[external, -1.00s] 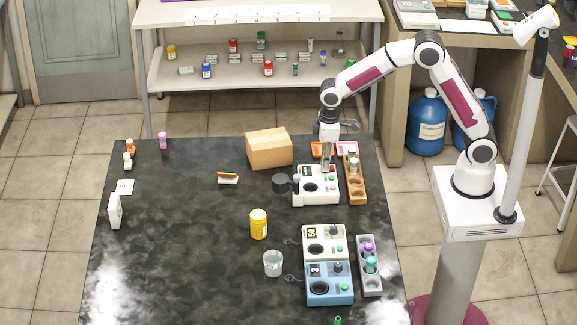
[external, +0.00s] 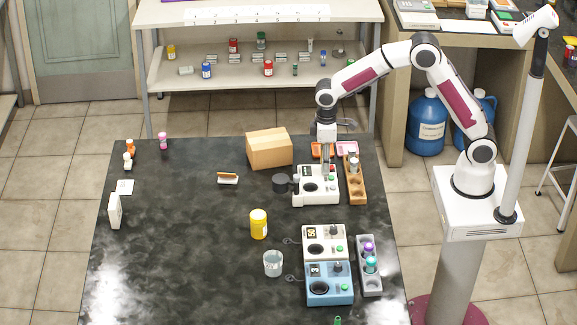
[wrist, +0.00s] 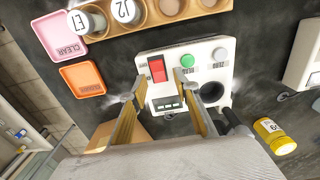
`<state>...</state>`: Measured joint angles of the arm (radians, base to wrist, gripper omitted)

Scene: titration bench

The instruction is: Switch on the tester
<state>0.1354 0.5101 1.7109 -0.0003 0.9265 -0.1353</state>
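The tester (external: 316,197) is a white box on the dark bench, below my gripper (external: 327,174) in the external view. In the wrist view the tester (wrist: 222,72) shows a red rocker switch (wrist: 157,69), a green READ button (wrist: 187,61), a pale ZERO button (wrist: 219,54), a small display (wrist: 167,103) and a dark round well (wrist: 211,92). My gripper (wrist: 161,79) is open and empty, its two yellowish fingers apart with the red switch between their tips. Contact with the switch cannot be told. The switch's on or off position is unclear.
A wooden rack (external: 355,190) with vials stands right of the tester. Orange (wrist: 84,79) and pink CLEAR (wrist: 62,37) pads lie nearby. A cardboard box (external: 268,149) stands to the left. Two more devices, white (external: 321,231) and blue (external: 329,297), stand in front.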

